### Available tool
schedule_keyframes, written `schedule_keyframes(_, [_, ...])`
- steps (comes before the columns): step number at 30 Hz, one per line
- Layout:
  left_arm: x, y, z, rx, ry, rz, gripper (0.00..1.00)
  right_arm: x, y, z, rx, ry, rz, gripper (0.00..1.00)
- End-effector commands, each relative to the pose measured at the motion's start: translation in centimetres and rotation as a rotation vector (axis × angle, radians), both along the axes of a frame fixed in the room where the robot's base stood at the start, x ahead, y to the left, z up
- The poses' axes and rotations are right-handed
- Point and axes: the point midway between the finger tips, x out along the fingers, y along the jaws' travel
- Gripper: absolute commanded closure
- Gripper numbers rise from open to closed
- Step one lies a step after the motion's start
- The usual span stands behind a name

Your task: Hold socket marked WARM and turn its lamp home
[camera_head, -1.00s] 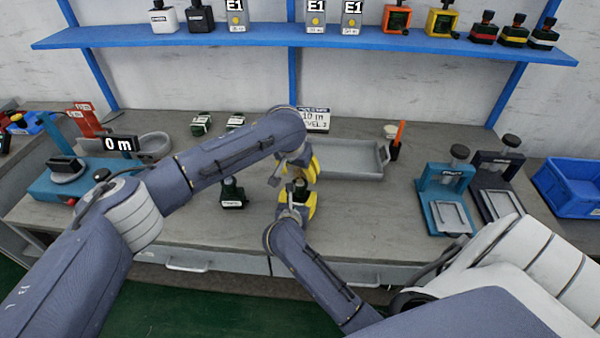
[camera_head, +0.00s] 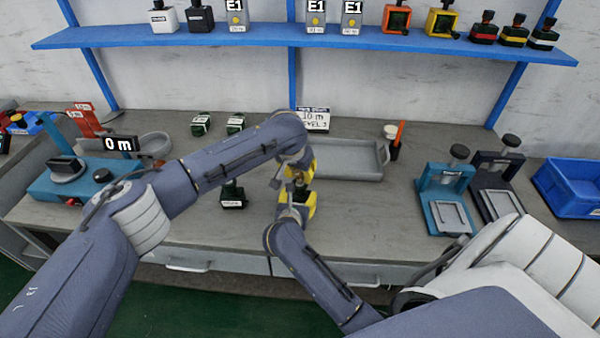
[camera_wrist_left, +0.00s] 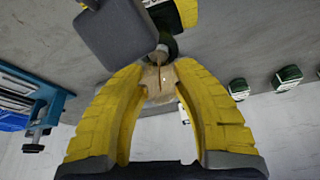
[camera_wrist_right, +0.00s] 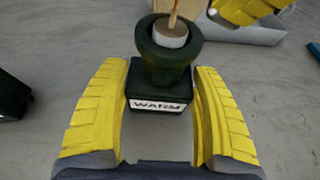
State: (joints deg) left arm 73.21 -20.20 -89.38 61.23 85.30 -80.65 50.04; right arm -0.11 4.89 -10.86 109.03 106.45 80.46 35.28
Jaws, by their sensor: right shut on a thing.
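The dark green socket marked WARM (camera_wrist_right: 160,103) stands upright between the yellow fingers of my right gripper (camera_wrist_right: 160,75), which is shut on it. The lamp's pale base (camera_wrist_right: 170,33) sits in the socket's round mouth. In the left wrist view, the lamp's clear bulb (camera_wrist_left: 158,82) lies between the fingertips of my left gripper (camera_wrist_left: 162,68), which look slightly parted around it. In the head view, my left gripper (camera_head: 300,170) is just above my right gripper (camera_head: 300,198); the fingers mostly hide lamp and socket there.
Another dark green socket (camera_head: 232,196) stands just left of the grippers. Two more (camera_head: 201,124) (camera_head: 236,124) stand behind. A grey tray (camera_head: 345,172) and a level sign (camera_head: 314,121) are behind the grippers.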

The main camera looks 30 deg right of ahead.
Motion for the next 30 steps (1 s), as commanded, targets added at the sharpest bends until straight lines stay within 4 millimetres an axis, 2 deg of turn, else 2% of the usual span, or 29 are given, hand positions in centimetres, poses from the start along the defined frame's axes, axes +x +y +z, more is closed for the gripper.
schedule_keyframes(1, [0.02, -0.01, 0.02, 0.000, 0.000, 0.000, 0.91, 0.01, 0.01, 0.02, -0.001, -0.001, 0.000, 0.74])
schedule_keyframes(3, [0.02, 0.00, 0.03, -0.001, -0.001, 0.000, 0.99, 0.01, 0.02, 0.02, -0.001, -0.001, 0.000, 0.74])
schedule_keyframes(4, [0.02, 0.00, 0.03, -0.001, -0.001, 0.000, 1.00, 0.01, 0.02, 0.02, 0.000, 0.000, 0.000, 0.74])
schedule_keyframes(14, [0.04, -0.01, 0.06, 0.000, 0.002, -0.045, 1.00, 0.00, 0.04, 0.01, 0.000, 0.000, 0.001, 0.74])
schedule_keyframes(30, [0.04, -0.10, 0.10, 0.005, 0.004, -0.467, 1.00, -0.03, 0.07, -0.08, 0.002, 0.001, 0.001, 0.74])
